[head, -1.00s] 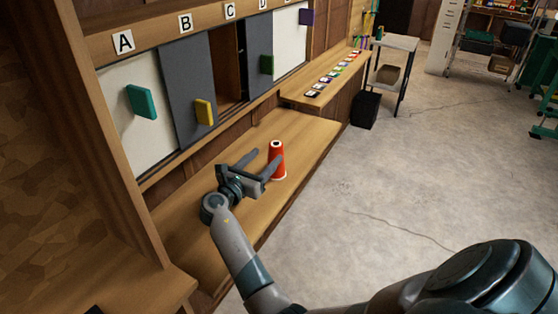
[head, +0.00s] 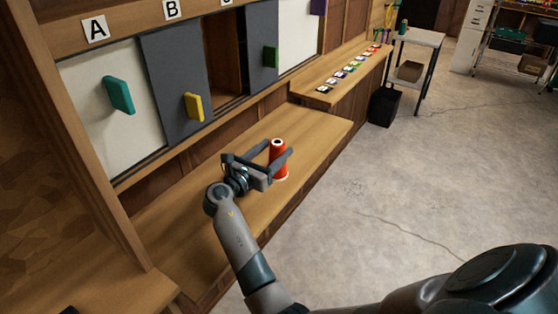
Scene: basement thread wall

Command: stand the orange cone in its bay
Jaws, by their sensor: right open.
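The orange cone (head: 279,163) of thread stands upright on the wooden ledge (head: 200,208), close to its front edge. My right gripper (head: 280,148) is open, with a finger on either side of the cone's upper part; I cannot tell whether they touch it. Part of the cone is hidden behind the nearer finger. The wall behind has bays with sliding panels. One bay opening (head: 224,58) shows a bare wooden inside between a grey panel (head: 170,75) and a dark panel. The label above it is cut off at the top. My left gripper is not in view.
Panel A (head: 95,140) is white with a teal handle (head: 119,95). The grey panel has a yellow handle (head: 194,107), the dark one a green handle (head: 270,57). Small coloured cards (head: 345,72) line a raised shelf. A black bin (head: 384,106) stands beside it.

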